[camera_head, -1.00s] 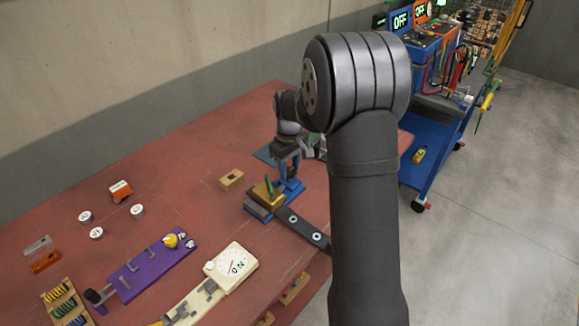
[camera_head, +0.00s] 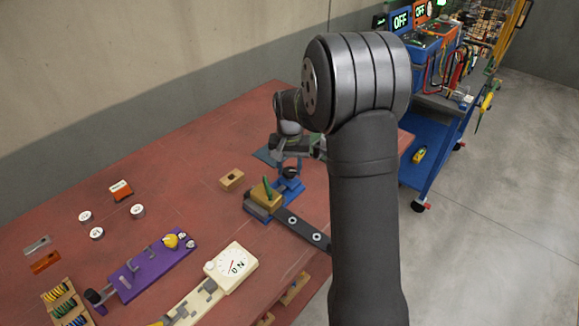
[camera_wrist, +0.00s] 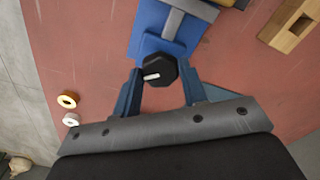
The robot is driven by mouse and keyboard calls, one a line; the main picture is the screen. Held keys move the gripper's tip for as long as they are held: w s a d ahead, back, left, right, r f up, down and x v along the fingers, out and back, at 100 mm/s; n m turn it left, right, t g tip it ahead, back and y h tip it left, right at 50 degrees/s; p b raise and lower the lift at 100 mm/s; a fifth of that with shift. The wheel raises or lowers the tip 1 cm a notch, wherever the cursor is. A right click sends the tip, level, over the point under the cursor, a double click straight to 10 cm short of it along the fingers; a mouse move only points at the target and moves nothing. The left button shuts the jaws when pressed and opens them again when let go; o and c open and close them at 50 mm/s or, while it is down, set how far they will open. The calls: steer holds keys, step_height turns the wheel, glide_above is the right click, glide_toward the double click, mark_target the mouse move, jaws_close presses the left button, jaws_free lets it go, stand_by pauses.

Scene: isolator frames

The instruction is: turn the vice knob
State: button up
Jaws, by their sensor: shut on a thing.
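The vice knob is a black faceted cap with a white mark (camera_wrist: 158,70) at the near end of the blue vice (camera_wrist: 148,47) in the wrist view. My gripper (camera_wrist: 160,72) has one blue-grey finger on each side of the knob and is shut on it. In the head view my gripper (camera_head: 290,164) is over the dark knob (camera_head: 291,173), beside the blue vice base (camera_head: 292,187). A wooden block (camera_head: 266,196) with a green piece on it sits at the vice's grey jaw. My arm hides part of the area behind.
A black bar with two round fittings (camera_head: 303,228) runs from the vice to the right. A small wooden block (camera_head: 231,180), a purple board (camera_head: 150,265) and a cream dial gauge (camera_head: 232,266) lie to the left. A blue cart (camera_head: 435,145) stands beyond the red table.

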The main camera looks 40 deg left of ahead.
mark_target(290, 170)
steer(key=shift+m, duration=2.3)
steer(key=o, duration=1)
steer(key=shift+r, duration=0.15)
step_height(290, 170, up, 17)
steer(key=shift+r, duration=0.1)
